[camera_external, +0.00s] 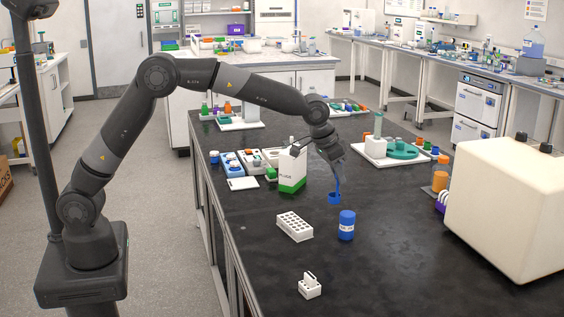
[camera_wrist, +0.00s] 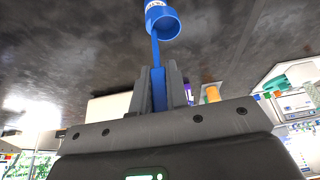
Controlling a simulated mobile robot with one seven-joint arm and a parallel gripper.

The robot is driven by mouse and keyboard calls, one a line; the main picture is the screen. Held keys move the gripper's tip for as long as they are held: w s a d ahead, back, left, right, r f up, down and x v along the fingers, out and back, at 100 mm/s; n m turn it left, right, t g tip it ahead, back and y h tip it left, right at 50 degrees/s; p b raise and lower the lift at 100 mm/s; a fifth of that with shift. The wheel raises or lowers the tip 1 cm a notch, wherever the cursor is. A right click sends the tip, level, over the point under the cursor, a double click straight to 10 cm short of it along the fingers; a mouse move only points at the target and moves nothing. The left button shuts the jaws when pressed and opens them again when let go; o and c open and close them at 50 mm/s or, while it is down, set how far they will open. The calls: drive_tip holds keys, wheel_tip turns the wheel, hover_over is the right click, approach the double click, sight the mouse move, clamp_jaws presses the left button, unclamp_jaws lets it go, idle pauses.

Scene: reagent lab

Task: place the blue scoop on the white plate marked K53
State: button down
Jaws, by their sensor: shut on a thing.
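My gripper (camera_external: 334,156) is shut on the upper end of the blue scoop's handle, above the black bench. The blue scoop (camera_external: 334,197) hangs below it with its cup down. In the wrist view, the scoop's blue handle (camera_wrist: 155,58) runs between the jaws of my gripper (camera_wrist: 158,80) to the round cup (camera_wrist: 163,24). Whether the cup touches the bench is unclear. A small flat white square (camera_external: 242,184) lies near the left bench edge and may be the plate. I cannot read K53 on anything.
A white and green carton (camera_external: 293,170) stands just left of my gripper. A blue jar (camera_external: 347,225) and a white holed rack (camera_external: 294,226) stand nearer the camera, with a small white holder (camera_external: 310,287) in front. A large cream box (camera_external: 510,210) fills the right.

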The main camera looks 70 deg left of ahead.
drive_tip(key=s+d+r, duration=0.1)
drive_tip(key=s, duration=0.7)
drive_tip(key=s+d+r, duration=0.2)
drive_tip(key=s, duration=0.6)
drive_tip(key=w+a+f, duration=0.6)
drive_tip(key=a+f, duration=0.4)
drive_tip(key=f, duration=0.1)
drive_tip(key=shift+f, duration=0.2)
drive_tip(key=c, duration=1.4)
unclamp_jaws()
drive_tip(key=shift+f, duration=0.1)
